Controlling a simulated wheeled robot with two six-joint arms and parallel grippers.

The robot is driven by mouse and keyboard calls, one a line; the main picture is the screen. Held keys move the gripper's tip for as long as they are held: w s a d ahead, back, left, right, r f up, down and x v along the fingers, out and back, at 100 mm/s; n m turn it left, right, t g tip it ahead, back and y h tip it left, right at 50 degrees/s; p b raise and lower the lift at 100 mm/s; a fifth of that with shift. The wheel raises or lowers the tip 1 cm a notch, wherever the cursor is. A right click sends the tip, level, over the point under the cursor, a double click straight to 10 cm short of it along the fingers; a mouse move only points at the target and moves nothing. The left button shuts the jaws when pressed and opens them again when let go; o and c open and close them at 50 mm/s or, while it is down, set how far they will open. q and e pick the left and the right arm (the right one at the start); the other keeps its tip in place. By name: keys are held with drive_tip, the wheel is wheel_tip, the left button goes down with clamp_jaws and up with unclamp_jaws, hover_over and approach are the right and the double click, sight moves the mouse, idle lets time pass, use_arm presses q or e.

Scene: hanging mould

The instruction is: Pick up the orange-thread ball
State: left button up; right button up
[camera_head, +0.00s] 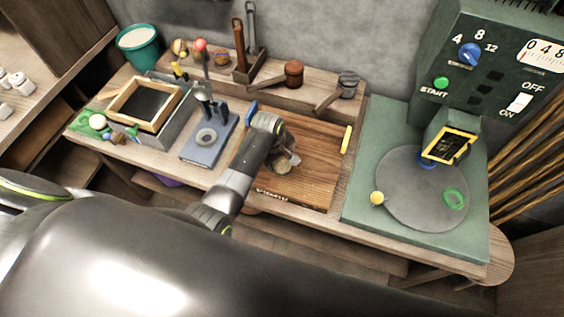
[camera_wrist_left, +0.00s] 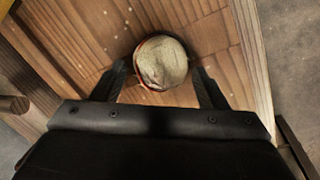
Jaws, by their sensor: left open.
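In the left wrist view a pale, speckled ball (camera_wrist_left: 163,62) with a thin orange-red thread along its left edge sits on a wooden surface. My left gripper (camera_wrist_left: 162,76) is open, with one finger on each side of the ball's lower part. Small gaps seem to show between the fingers and the ball. In the head view the left gripper (camera_head: 284,155) is over the wooden board (camera_head: 315,165) at the middle of the bench. A brownish round shape under it there is mostly hidden by the fingers. My right gripper is not in view.
Several small round items, including a ball (camera_head: 180,47), sit on the back shelf. A blue-grey press (camera_head: 208,140) stands left of the board, with a wooden-framed box (camera_head: 145,103) beyond it. A green machine with a round grey plate (camera_head: 420,190) stands to the right.

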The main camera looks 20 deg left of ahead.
use_arm(q)
drive_tip(key=shift+w+d+f, duration=0.1)
drive_tip(key=shift+f, duration=0.95)
drive_tip(key=c, duration=0.8)
